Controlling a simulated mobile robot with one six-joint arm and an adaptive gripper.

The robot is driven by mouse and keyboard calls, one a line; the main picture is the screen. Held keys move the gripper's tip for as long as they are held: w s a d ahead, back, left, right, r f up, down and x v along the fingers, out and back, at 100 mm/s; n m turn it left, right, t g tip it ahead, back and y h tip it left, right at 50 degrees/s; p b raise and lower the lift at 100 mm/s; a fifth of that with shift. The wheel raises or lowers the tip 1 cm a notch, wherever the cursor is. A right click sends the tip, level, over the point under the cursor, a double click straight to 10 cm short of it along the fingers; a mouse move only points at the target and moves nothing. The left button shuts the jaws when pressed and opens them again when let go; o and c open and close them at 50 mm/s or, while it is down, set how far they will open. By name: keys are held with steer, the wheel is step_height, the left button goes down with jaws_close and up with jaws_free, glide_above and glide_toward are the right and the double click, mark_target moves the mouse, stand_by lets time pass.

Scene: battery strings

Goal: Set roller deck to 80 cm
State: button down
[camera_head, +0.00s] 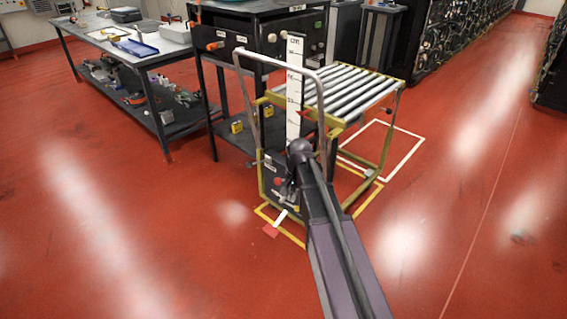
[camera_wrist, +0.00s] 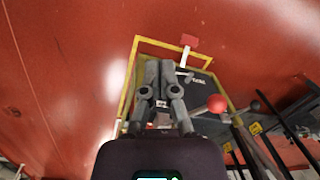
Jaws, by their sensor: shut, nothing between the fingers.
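The roller deck (camera_head: 352,88) is a row of silver rollers in a yellow-green frame on a cart, level in the head view. A white upright scale (camera_head: 294,90) stands at its near end; its marks are too small to read. A red pedal (camera_head: 271,231) on a white bar sticks out low at the cart's front; it also shows in the wrist view (camera_wrist: 190,40). A red ball knob (camera_wrist: 217,103) sits right of my gripper in the wrist view. My gripper (camera_wrist: 158,68) is shut and empty, pointing down over the cart's dark base panel; its contact with the cart cannot be told.
A grey push handle (camera_head: 280,62) rises at the cart's near end. A dark bench (camera_head: 260,10) stands close behind, and a long worktable (camera_head: 110,45) at the left. Battery racks (camera_head: 450,35) line the back right. Red floor is free at left and right.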

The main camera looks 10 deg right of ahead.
mark_target(282, 180)
steer(key=w+d+r+m+p, duration=0.1)
steer(key=w+r+m+p, duration=0.2)
steer(key=w, duration=0.4)
steer(key=w+d+r+m+y+p, duration=0.1)
steer(key=w+r+m+p, duration=0.2)
steer(key=w+r, duration=0.2)
steer(key=shift+w+r+p, duration=0.35)
steer(key=shift+w+p, duration=0.05)
steer(key=shift+w, duration=0.5)
steer(key=shift+f, duration=0.15)
steer(key=b+x, duration=0.9)
steer(key=shift+f+b, duration=0.35)
steer(key=shift+b, duration=0.05)
steer(key=shift+a, duration=0.1)
steer(key=shift+s+f, duration=0.1)
steer(key=shift+f, duration=0.05)
